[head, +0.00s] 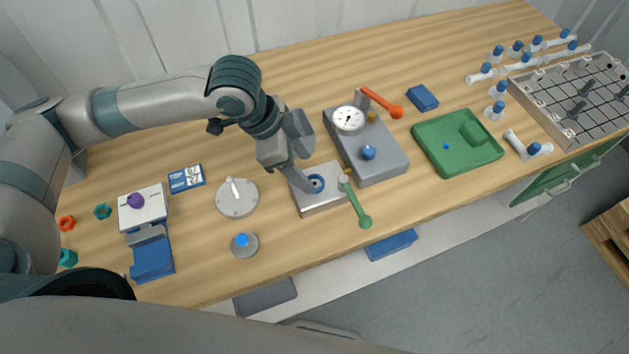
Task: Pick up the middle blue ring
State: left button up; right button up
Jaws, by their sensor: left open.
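A blue ring (316,183) sits on top of a small silver block (322,202) near the middle of the bench. It is partly hidden by my left gripper. My left gripper (308,174) reaches in from the left and is open. Its fingers are close to the ring, over the block's left part. I cannot tell whether they touch the ring or the block. No other blue ring can be made out clearly. My right gripper is not in view.
A green-handled lever (358,205) is at the block's right side. A grey gauge unit (378,160) with an orange lever (383,103) stands behind it. A round grey disc (237,203) and a blue-topped knob (242,241) are left. A green tray (440,130) is right.

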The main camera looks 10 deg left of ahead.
aim_at(314, 183)
pick_arm(q)
jog(key=x, duration=0.2)
jog(key=p+x, duration=0.1)
jog(key=shift+a+f+p, duration=0.2)
jog(key=shift+f+p, duration=0.1)
jog(key=shift+f, duration=0.15)
jog(key=shift+w+d+f, duration=0.1)
jog(key=shift+d+f, duration=0.15)
jog(key=shift+f, duration=0.35)
jog(key=c, duration=1.1)
